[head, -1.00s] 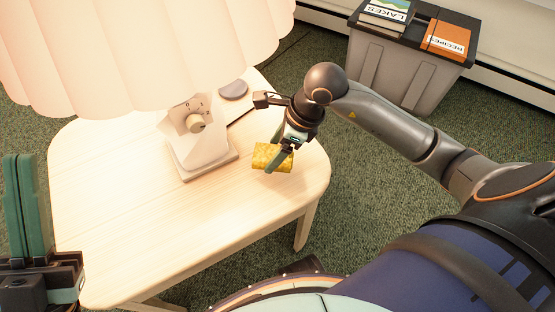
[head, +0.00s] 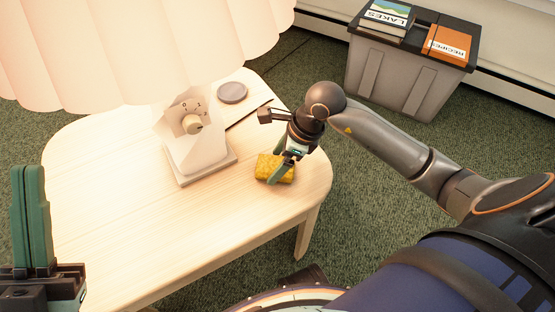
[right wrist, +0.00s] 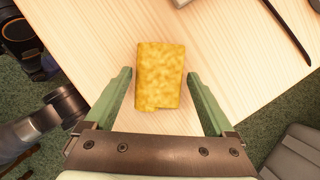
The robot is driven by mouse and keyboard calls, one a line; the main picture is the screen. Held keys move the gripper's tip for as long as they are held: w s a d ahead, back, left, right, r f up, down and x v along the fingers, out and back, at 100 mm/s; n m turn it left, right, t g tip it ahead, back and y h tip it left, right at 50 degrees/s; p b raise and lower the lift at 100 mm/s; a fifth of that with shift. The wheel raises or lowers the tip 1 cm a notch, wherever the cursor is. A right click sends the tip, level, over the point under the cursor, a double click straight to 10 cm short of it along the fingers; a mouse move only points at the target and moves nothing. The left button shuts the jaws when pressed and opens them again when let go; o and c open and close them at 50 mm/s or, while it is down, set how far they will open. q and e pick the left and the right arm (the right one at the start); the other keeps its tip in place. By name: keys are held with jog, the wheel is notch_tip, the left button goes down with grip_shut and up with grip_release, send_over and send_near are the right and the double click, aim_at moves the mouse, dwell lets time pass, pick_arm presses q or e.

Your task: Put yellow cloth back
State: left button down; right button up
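The yellow cloth (head: 270,166) is a folded, block-like piece at the right end of the pale wooden table (head: 130,230), near its rounded edge. My right gripper (head: 281,170) is over it from above, hiding part of it. In the right wrist view the cloth (right wrist: 159,76) sits between and just beyond the fingertips of my right gripper (right wrist: 160,82). Those fingers are wide apart, with a gap on each side of the cloth. It appears to lie on the tabletop. My left gripper (head: 31,172) is at the lower left, its two green fingers together and empty.
A lamp with a white base (head: 198,145) and large pleated shade (head: 150,45) stands on the table left of the cloth. A round grey disc (head: 232,92) and a thin dark stick (head: 248,116) lie behind. A grey bin (head: 405,80) with books stands on the carpet. The table's front is clear.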

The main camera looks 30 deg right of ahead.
jog(key=shift+o, duration=0.6)
pick_arm(q)
jog(key=shift+r, duration=0.1)
pick_arm(e)
jog(key=shift+r+p, duration=0.3)
pick_arm(q)
jog(key=r+p, duration=0.3)
jog(key=r, duration=0.1)
jog(key=shift+a+r, duration=0.1)
jog(key=shift+a, duration=0.2)
pick_arm(e)
jog(key=v, duration=1.1)
jog(key=shift+r, duration=0.4)
pick_arm(q)
jog(key=shift+d, duration=0.1)
pick_arm(e)
jog(key=shift+s+d, duration=0.1)
